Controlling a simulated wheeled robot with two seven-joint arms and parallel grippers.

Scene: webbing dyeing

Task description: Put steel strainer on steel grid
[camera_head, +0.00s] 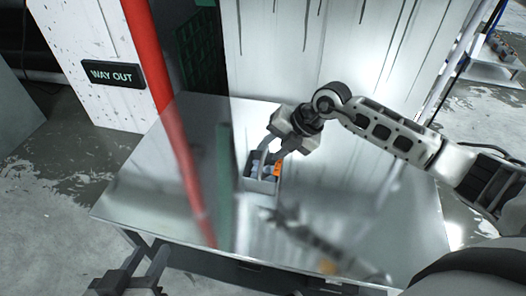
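I cannot make out a steel strainer or a steel grid for certain. A small grey box (261,199) stands on the shiny metal table (330,240), with blue and orange items in it. My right gripper (269,164) points down at the box, its fingers at the top of it. Whether they are shut on the box or something inside is too small to tell. My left gripper (151,252) is low at the bottom left, in front of the table edge, with its two fingers apart and nothing between them.
A red post (149,55) stands at the table's back left, beside a white panel with a "WAY OUT" sign (113,74). A streaked pale panel (330,50) rises behind the table. The tabletop around the box is clear; it carries mirrored reflections.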

